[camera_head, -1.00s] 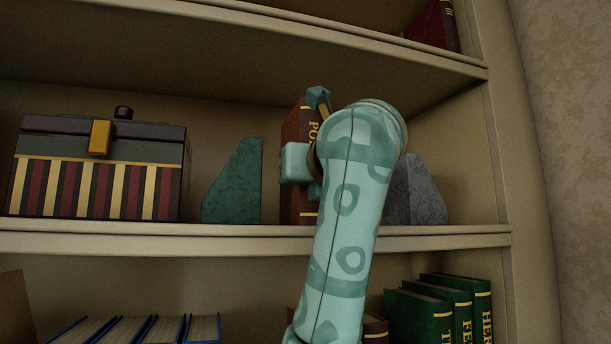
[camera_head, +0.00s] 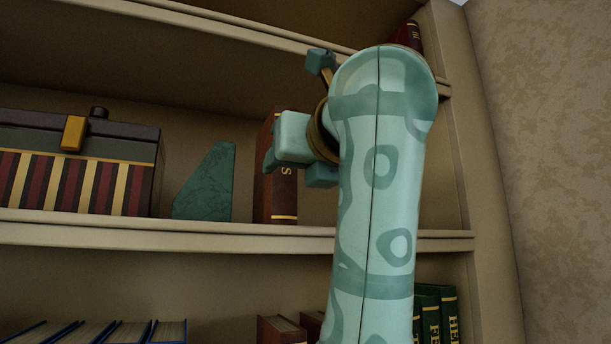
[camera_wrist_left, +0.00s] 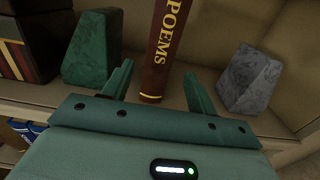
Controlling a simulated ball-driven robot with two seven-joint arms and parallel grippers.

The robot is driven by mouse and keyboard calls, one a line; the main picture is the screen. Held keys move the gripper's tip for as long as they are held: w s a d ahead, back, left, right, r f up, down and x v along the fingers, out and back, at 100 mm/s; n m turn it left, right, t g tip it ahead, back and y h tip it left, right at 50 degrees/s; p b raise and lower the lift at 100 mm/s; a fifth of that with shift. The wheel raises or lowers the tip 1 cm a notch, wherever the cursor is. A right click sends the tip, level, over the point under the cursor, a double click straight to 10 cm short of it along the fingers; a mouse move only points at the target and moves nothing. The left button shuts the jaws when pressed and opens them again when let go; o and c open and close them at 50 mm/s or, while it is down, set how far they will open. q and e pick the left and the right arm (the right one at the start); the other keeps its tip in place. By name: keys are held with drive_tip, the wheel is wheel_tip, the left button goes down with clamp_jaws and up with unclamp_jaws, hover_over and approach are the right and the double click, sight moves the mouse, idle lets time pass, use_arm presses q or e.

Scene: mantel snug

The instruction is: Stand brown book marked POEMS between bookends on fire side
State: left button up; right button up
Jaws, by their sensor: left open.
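The brown book marked POEMS (camera_head: 283,207) stands upright on the middle shelf, with gold lettering on its spine; part of it is hidden by my gripper. It also shows in the left wrist view (camera_wrist_left: 163,45). The green marbled bookend (camera_head: 208,185) stands to its left, with a gap. The grey bookend (camera_wrist_left: 248,80) stands to its right, apart from it, and is hidden behind my arm in the head view. My left gripper (camera_wrist_left: 158,88) is open and empty in front of the book's spine, its fingers apart and clear of it. My right gripper is not in view.
A striped box with a gold clasp (camera_head: 75,165) stands left of the green bookend. The shelf above holds a dark red book (camera_head: 410,36). Green books (camera_head: 436,312) and other books fill the shelf below. The shelf's side panel (camera_head: 470,180) is at the right.

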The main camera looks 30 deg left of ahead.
use_arm(q)
drive_tip(key=shift+v, duration=1.4)
drive_tip(key=shift+s, duration=0.1)
